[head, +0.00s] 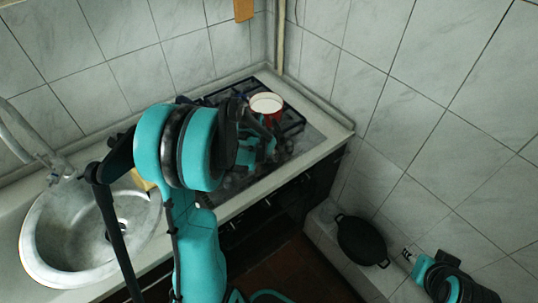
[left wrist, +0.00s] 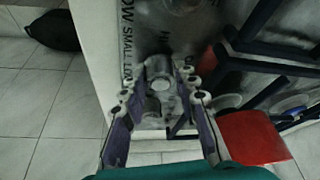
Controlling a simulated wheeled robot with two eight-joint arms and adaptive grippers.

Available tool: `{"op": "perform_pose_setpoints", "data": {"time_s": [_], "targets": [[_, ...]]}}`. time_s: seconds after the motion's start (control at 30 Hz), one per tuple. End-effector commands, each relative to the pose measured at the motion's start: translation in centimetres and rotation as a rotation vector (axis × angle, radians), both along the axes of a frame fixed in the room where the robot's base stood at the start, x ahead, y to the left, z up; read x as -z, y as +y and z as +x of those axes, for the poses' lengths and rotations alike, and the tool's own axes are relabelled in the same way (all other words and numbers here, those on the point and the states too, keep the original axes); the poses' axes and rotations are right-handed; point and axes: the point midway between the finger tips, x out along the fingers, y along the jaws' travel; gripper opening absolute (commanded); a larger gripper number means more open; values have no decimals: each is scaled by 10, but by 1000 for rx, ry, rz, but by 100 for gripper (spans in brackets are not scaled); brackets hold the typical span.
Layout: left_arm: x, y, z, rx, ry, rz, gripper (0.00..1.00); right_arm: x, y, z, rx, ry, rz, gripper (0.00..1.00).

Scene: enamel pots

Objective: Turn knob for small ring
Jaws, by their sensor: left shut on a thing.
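My left gripper (head: 264,150) reaches down over the stove top (head: 312,141), partly hidden behind my arm. In the left wrist view its fingers (left wrist: 160,84) are closed in on both sides of a small grey metal knob (left wrist: 158,87). Printed lettering (left wrist: 127,40) beside the knob includes "LOW" and "SMALL". A red enamel pot (head: 266,103) with a pale inside stands on the stove just beyond the gripper. Its red side also shows in the left wrist view (left wrist: 255,138). The knob itself is hidden in the head view.
Dark grate bars (left wrist: 262,65) run close beside the gripper. A round steel sink (head: 72,243) with a tap lies to the left. A black pan (head: 362,240) rests on the low tiled ledge at right, near part of my right arm. Tiled walls close in the corner.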

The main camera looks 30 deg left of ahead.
Motion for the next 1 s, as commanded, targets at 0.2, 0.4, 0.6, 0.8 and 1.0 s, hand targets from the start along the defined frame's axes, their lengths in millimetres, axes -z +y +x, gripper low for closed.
{"op": "perform_pose_setpoints", "data": {"time_s": [0.2, 0.4, 0.6, 0.8, 1.0], "targets": [[0, 0, 0, -15, -1, -1, 1, 0, 0, 0, 0, 0, 0, 40], [0, 0, 0, -14, -1, 0, 51, 0, 0, 0, 0, 0, 0, 40], [0, 0, 0, -13, -1, 0, 51, 0, 0, 0, 0, 0, 0, 40], [-7, 0, -3, -13, -1, 0, 51, 0, 0, 0, 0, 0, 0, 40], [-38, 0, -16, -14, -1, 0, 51, 0, 0, 0, 0, 0, 0, 40]]}}
